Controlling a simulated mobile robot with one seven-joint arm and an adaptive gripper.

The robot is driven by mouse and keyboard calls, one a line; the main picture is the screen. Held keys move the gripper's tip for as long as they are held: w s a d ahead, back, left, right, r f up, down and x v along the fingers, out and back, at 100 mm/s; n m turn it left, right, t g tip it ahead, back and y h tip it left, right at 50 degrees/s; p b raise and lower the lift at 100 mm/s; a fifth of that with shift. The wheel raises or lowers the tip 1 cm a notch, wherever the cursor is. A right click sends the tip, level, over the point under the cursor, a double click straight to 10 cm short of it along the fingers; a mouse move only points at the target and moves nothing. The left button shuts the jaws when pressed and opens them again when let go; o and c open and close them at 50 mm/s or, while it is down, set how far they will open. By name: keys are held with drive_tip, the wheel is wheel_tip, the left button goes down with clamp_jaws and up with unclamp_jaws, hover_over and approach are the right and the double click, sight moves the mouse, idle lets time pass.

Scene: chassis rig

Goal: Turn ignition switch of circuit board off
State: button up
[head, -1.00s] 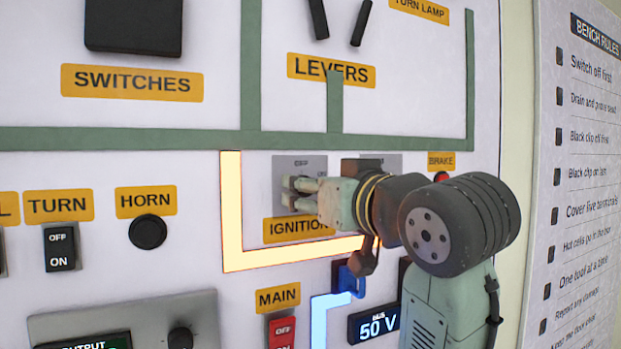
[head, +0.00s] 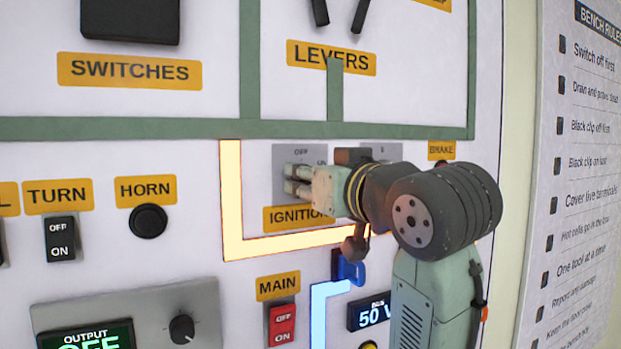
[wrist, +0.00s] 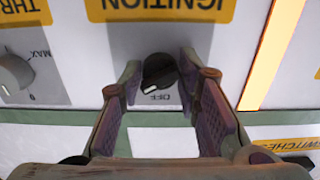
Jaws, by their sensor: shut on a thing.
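The ignition switch is a black knob (wrist: 160,70) with a white mark. In the wrist view it stands between my fingers, with its mark turned toward the printed OFF on its grey plate (wrist: 165,140). In the head view my gripper (head: 296,181) reaches in from the right and hides the knob. The ignition plate (head: 283,160) sits above the yellow IGNITION label (head: 285,217). My gripper (wrist: 160,80) is closed around the knob, one finger on each side.
A round throttle knob (wrist: 12,72) shows in the wrist view. The HORN button (head: 148,220), TURN switch (head: 60,239) and red MAIN switch (head: 282,325) are nearby. A glowing yellow strip (head: 231,200) runs beside the ignition plate. An output display reads OFF (head: 90,340).

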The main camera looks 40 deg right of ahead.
drive_tip(key=shift+c, duration=1.1)
drive_tip(key=shift+n, duration=0.4)
drive_tip(key=n+b, duration=0.3)
drive_tip(key=n, duration=0.8)
drive_tip(key=o, duration=1.1)
drive_tip(key=shift+o, duration=0.2)
drive_tip(key=shift+s, duration=0.1)
